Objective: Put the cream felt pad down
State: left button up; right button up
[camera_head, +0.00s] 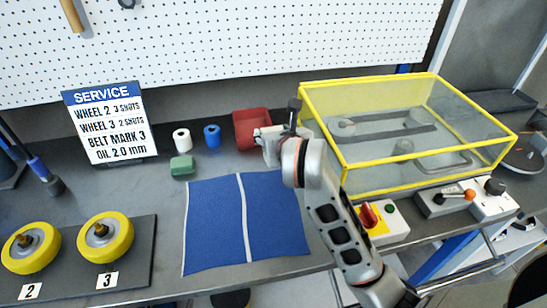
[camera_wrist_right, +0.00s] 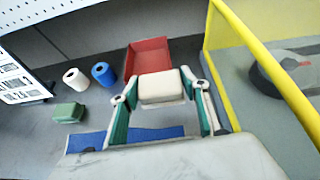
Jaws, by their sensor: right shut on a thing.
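The cream felt pad (camera_wrist_right: 160,87) is a pale block held between the two fingers of my right gripper (camera_wrist_right: 161,96) in the wrist view. In the head view my right gripper (camera_head: 272,140) hangs over the bench, in front of the red bin (camera_head: 252,127) and just left of the yellow-framed guard. The bin also shows beyond the pad in the wrist view (camera_wrist_right: 148,55). I cannot clearly separate the pad from the fingers in the head view. My left gripper is out of view.
A blue cloth with a pale stripe (camera_head: 215,225) lies at the bench front. A white roll (camera_head: 181,139), a blue roll (camera_head: 212,136) and a green block (camera_head: 182,166) stand left of the bin. A clear guard with yellow frame (camera_head: 340,165) is at right. Yellow wheels (camera_head: 106,236) sit front left.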

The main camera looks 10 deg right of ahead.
jog(key=shift+f+b, duration=0.35)
jog(key=shift+f, duration=3.55)
jog(key=shift+f, duration=0.1)
jog(key=o, duration=1.2)
jog(key=shift+s+r, duration=0.1)
jog(key=shift+r, duration=0.15)
jog(key=v, duration=1.1)
jog(key=shift+s, duration=0.35)
